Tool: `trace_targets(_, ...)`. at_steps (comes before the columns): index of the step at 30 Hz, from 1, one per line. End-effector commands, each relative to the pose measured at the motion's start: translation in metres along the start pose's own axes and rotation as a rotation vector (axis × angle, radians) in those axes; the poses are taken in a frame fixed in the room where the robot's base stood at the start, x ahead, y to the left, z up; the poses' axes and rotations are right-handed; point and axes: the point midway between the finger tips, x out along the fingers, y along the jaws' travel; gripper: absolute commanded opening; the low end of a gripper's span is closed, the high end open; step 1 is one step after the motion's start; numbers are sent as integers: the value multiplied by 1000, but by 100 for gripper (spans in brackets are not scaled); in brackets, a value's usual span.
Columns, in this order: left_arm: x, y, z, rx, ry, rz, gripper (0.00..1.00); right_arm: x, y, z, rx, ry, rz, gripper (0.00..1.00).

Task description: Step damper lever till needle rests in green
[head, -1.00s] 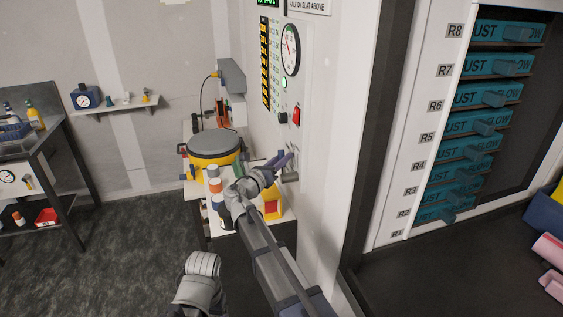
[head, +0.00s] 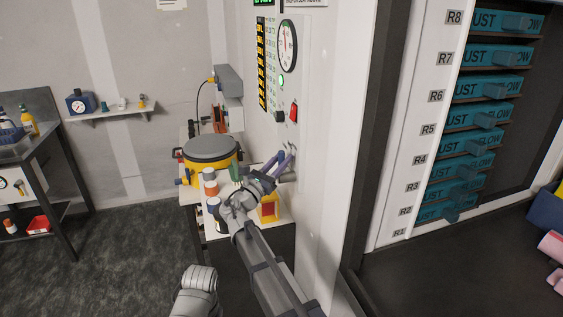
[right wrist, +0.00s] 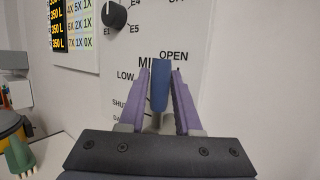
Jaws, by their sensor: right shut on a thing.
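The damper lever (right wrist: 160,85) has a blue handle and stands upright in the right wrist view, its tip between the MID and OPEN labels. My right gripper (right wrist: 160,95) is shut on it, with a purple finger on each side. In the head view the right gripper (head: 284,162) reaches to the white panel (head: 308,160), low on its left face. The round gauge (head: 287,46) is higher on that panel. Its needle points roughly upward, but it is too small to tell whether it rests in green.
A green lamp (head: 281,81), a red switch (head: 293,112) and a black knob (head: 279,117) sit between gauge and lever. A yellow pot with a grey lid (head: 210,148) and bottles stand left of my right arm. Teal trays (head: 483,117) fill the rack at right.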

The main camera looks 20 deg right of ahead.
Motion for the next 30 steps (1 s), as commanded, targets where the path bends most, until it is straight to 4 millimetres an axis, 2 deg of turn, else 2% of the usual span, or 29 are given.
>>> trace_targets(7, 0, 0, 0, 0, 0, 0, 79, -1, -2, -1, 4, 3, -2, 0)
trace_targets(8, 0, 0, 0, 0, 0, 0, 79, -1, -2, -1, 4, 3, -2, 34)
trace_targets(11, 0, 0, 0, 0, 0, 0, 79, -1, -1, 0, 3, 2, -2, 44)
trace_targets(20, 2, 0, 0, 0, 0, 0, 79, -5, -1, -1, 2, 2, 0, 44)
trace_targets(30, 20, 2, -1, 0, 0, 0, 79, -58, -2, -2, 3, 2, 2, 44)
